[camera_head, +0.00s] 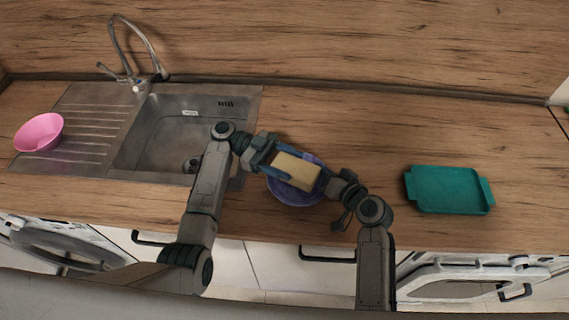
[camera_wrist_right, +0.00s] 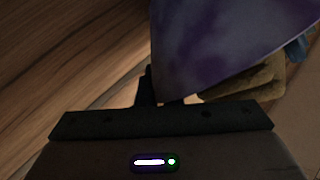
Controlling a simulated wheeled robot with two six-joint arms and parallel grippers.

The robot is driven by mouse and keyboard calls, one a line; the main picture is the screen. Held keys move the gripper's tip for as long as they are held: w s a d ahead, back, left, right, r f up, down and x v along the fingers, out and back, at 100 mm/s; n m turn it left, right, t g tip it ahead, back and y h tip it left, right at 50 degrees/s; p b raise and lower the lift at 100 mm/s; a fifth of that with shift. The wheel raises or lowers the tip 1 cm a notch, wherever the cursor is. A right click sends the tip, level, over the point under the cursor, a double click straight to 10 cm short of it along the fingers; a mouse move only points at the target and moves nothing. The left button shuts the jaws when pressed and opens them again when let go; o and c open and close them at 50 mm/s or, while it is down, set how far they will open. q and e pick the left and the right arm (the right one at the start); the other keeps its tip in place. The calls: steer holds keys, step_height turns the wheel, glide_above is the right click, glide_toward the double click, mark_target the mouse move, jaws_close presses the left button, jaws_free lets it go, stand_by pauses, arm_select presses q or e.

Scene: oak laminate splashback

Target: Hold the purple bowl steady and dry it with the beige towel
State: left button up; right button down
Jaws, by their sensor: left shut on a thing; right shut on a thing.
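The purple bowl (camera_head: 292,195) is at the counter's front, right of the sink, partly covered by the towel and my grippers. In the right wrist view the bowl (camera_wrist_right: 220,40) fills the upper middle. My right gripper (camera_head: 328,184) is shut on its right rim. The beige towel (camera_head: 297,171) is a folded block over the bowl; my left gripper (camera_head: 277,162) is shut on it from the left. The towel also shows behind the bowl in the right wrist view (camera_wrist_right: 262,78). Whether towel and bowl touch is hard to tell.
A steel sink (camera_head: 180,130) with a tap (camera_head: 138,85) lies to the left. A pink bowl (camera_head: 39,132) stands on the drainer's left end. A teal tray (camera_head: 449,190) lies to the right. The counter behind the bowl is clear.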

arm_select(q)
steer(key=shift+s+a+r, duration=0.1)
steer(key=shift+s+a, duration=0.15)
steer(key=shift+s, duration=0.3)
steer(key=shift+s+a, duration=0.2)
steer(key=shift+s, duration=0.35)
arm_select(e)
steer(key=shift+s+f, duration=0.1)
arm_select(q)
steer(key=shift+w+d, duration=0.25)
steer(key=shift+w, duration=0.4)
steer(key=shift+w+d, duration=0.25)
steer(key=shift+w, duration=0.35)
arm_select(e)
steer(key=shift+a, duration=0.1)
stand_by(1.3)
arm_select(q)
step_height(320, 180, up, 12)
steer(key=s, duration=0.1)
steer(key=shift+s+a, duration=0.15)
steer(key=shift+a, duration=0.1)
stand_by(0.8)
arm_select(e)
steer(key=c, duration=1.5)
jaws_free()
steer(key=shift+c, duration=0.2)
steer(key=v, duration=1.2)
